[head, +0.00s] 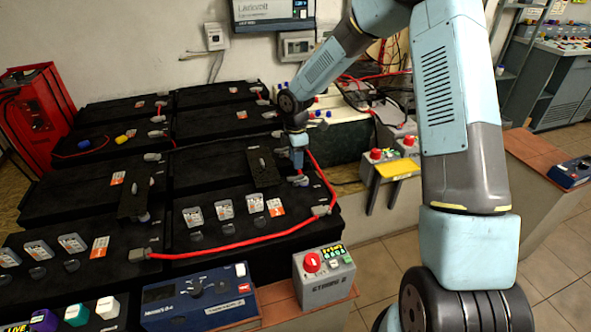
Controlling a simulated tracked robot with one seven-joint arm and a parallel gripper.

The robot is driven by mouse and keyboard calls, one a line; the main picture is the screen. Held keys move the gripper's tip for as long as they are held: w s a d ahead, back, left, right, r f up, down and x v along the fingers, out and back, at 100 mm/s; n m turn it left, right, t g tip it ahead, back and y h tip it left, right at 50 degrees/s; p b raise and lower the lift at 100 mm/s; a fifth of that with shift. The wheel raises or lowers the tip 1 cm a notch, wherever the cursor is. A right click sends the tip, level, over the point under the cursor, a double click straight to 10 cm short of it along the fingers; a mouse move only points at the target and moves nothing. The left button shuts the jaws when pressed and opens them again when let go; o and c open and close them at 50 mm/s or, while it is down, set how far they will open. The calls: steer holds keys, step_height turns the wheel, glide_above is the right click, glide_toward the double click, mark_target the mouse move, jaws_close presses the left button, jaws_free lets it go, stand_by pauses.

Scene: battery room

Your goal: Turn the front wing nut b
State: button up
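My gripper (298,172) points down at the right part of the black battery bank, at the back end of a red cable (327,190). Its fingers are small and dark here, and I cannot tell whether they are open or shut or touch anything. A dark flat plate (265,174) lies just left of the gripper, with a small pale piece on it. A similar plate (131,203) lies further left, also with a small pale piece. I cannot make out which small part is wing nut b; it may be hidden by the gripper or too small.
Black batteries (205,170) fill the left side. A grey box with a red knob (325,276) and a blue instrument (198,296) stand in front. Another grey box with a red knob (377,160) and a yellow-topped stand (397,168) are right of the gripper.

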step_height(320, 180, up, 7)
stand_by(0.3)
steer(key=s+d+r+m+t+h, duration=0.1)
steer(key=s+d+r+m, duration=0.5)
steer(key=r, duration=0.4)
steer(key=s+d+r+m+t+h, duration=0.15)
steer(key=s+d+r+m, duration=0.25)
steer(key=s+d+r, duration=0.4)
steer(key=s+d+r+m+t, duration=0.1)
steer(key=s+d+r+m, duration=0.1)
steer(key=s, duration=0.4)
steer(key=s+d+r+m+t+y, duration=0.1)
steer(key=s+d+r+m, duration=0.1)
steer(key=s+m, duration=0.3)
steer(key=s+d+r+m+t+y, duration=0.1)
steer(key=s+r+m, duration=0.3)
steer(key=s, duration=0.5)
steer(key=shift+d, duration=0.75)
steer(key=shift+y, duration=0.25)
